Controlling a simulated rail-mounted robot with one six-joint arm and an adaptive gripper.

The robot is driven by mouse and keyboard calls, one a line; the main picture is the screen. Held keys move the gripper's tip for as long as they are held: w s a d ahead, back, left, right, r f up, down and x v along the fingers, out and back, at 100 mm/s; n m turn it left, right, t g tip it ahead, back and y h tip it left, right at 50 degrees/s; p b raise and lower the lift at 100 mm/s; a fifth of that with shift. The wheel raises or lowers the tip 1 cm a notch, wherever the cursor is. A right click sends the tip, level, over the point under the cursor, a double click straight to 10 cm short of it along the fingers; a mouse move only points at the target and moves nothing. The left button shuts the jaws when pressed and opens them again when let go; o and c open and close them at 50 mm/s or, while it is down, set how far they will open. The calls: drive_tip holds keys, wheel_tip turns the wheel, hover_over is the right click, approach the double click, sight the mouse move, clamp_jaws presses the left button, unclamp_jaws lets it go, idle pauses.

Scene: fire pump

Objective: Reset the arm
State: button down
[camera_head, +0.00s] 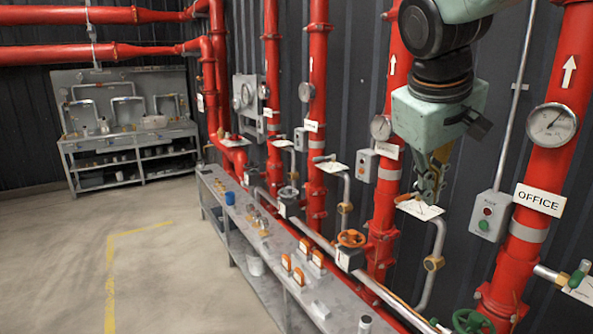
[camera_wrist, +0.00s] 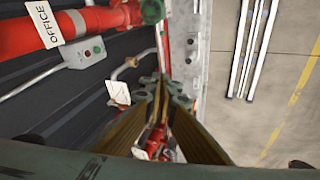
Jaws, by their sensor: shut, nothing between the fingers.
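My gripper (camera_head: 431,190) hangs from my pale green arm at the right of the head view, pointing down in front of the red pipes. Its fingers are together with nothing between them. In the wrist view my gripper (camera_wrist: 162,84) shows as two tan fingers meeting near the middle. In the head view the fingertips overlap a white tag (camera_head: 420,210) and a small valve behind them; I cannot tell whether they touch. The pipe marked OFFICE (camera_head: 555,130) stands to the right of my gripper, with a gauge (camera_head: 551,125) on it.
A long grey bench (camera_head: 273,262) runs below the pipes, with orange-handled items (camera_head: 299,275) and a blue cup (camera_head: 230,198). An orange handwheel (camera_head: 351,238) and a green handwheel (camera_head: 473,321) stick out near the pipes. A grey control box (camera_head: 490,215) is close by. The floor at left is clear.

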drive_tip(key=s+a+f+m+y, duration=0.1)
drive_tip(key=s+a+f, duration=0.1)
drive_tip(key=s, duration=0.8)
drive_tip(key=s+a+f+m+y+b, duration=0.1)
drive_tip(key=s+f, duration=0.3)
drive_tip(key=s, duration=0.6)
drive_tip(key=s+a+f+m+y, duration=0.1)
drive_tip(key=s+a+f, duration=0.1)
drive_tip(key=s, duration=0.8)
drive_tip(key=shift+s+a+f+m+g+b, duration=0.15)
drive_tip(key=shift+a+f+m+g+b, duration=0.15)
drive_tip(key=shift+a+f+m+b, duration=0.1)
